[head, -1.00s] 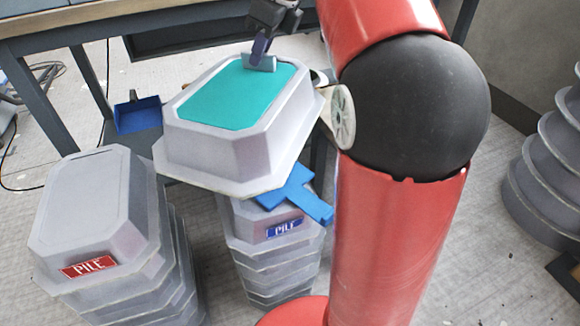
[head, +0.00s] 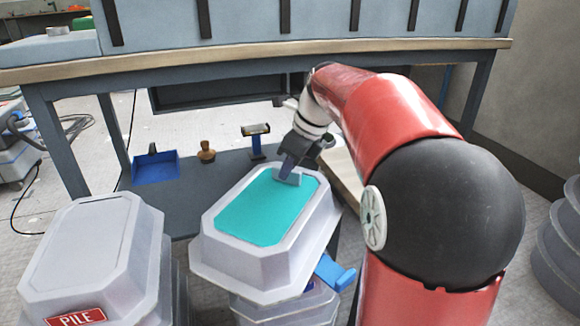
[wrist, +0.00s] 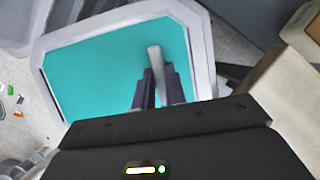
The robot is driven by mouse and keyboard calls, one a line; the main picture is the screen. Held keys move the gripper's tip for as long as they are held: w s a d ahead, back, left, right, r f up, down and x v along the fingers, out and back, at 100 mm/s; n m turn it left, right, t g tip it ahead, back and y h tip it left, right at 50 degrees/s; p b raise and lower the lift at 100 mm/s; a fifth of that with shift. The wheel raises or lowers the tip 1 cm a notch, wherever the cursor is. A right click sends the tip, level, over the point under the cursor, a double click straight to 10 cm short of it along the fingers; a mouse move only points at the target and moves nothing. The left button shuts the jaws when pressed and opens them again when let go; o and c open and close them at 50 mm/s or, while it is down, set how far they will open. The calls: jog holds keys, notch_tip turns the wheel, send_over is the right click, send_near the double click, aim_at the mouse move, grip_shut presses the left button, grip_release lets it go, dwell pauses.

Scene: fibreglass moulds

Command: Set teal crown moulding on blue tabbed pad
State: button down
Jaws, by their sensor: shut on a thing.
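The teal crown moulding (head: 262,215) is a grey eight-sided shell with a teal top panel and a small grey grip on it. It also shows from above in the wrist view (wrist: 95,75). My gripper (head: 289,172) is shut on that grip, near the panel's far right edge; its dark fingers show in the wrist view (wrist: 157,85). The blue tabbed pad (head: 336,273) is mostly hidden under the moulding; one blue tab sticks out at the right. The moulding is over the pad, slightly tilted in the picture. I cannot tell whether they touch.
A grey pile (head: 290,308) stands below the moulding and pad. Another grey pile with a red PILE label (head: 76,317) stands close on the left. A workbench (head: 250,58) is behind, with a blue tray (head: 155,168) on its lower shelf. Ribbed grey moulds (head: 562,240) stand at right.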

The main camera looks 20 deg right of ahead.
jog(key=w, duration=0.1)
jog(key=w+d+f, duration=0.1)
jog(key=w, duration=0.1)
jog(key=shift+d+b, duration=0.15)
jog(key=shift+b, duration=0.2)
jog(key=shift+f, duration=0.15)
jog(key=c, duration=1.5)
grip_release()
jog(key=shift+o, duration=0.2)
